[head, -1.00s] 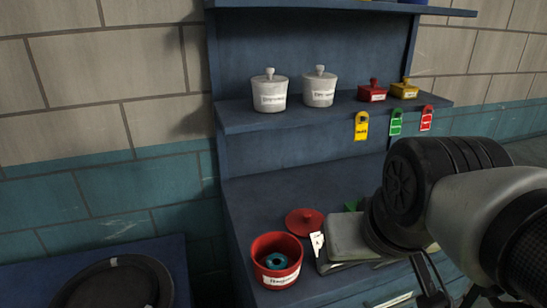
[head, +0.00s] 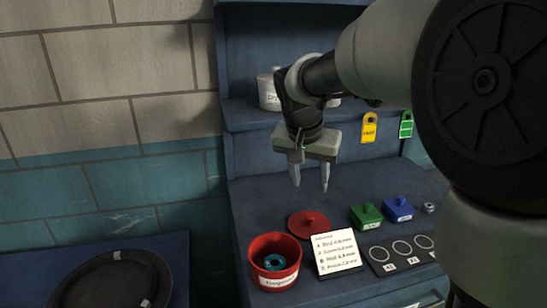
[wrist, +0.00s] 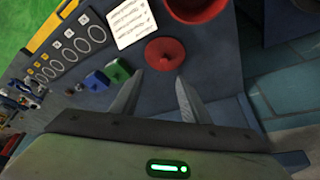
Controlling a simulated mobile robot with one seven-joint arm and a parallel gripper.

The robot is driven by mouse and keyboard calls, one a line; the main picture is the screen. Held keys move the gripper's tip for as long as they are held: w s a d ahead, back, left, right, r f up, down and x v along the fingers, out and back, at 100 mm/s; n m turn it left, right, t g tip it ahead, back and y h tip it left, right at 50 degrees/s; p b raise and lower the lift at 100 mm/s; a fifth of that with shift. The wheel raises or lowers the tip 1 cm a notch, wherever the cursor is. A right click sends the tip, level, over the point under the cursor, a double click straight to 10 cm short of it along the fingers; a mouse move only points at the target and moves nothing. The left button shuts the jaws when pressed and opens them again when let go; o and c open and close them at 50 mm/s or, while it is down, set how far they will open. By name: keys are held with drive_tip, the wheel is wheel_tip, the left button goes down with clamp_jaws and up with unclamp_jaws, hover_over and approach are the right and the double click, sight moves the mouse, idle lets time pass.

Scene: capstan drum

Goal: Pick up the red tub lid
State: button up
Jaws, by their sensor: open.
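The red tub lid (head: 310,224), a flat round disc with a small knob, lies on the blue bench surface behind the red tub (head: 274,262). The tub is open on top, with a teal ring inside. My gripper (head: 310,188) points down above the bench, its two fingers apart and empty, higher than the lid. In the wrist view the lid (wrist: 165,54) lies beyond the open fingertips (wrist: 160,74), and the tub (wrist: 196,8) is partly cut off at the top edge.
Green (head: 366,214) and blue (head: 398,209) lidded boxes stand to the right. A board with rings (head: 402,254) lies in front of them. A shelf (head: 240,116) with a white pot (head: 268,93) is behind my gripper.

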drive_tip(key=w+f, duration=0.2)
drive_tip(key=w, duration=0.1)
approach(310, 216)
drive_tip(key=shift+w+f+m, duration=0.15)
drive_tip(key=shift+w+f, duration=0.05)
drive_tip(key=shift+f, duration=0.4)
drive_tip(key=shift+w+f+m, duration=0.15)
drive_tip(key=shift+w+f, duration=0.1)
drive_tip(key=shift+f, duration=0.35)
drive_tip(key=shift+p+x, duration=0.3)
drive_tip(key=shift+x, duration=2.6)
drive_tip(key=shift+d, duration=0.15)
clamp_jaws()
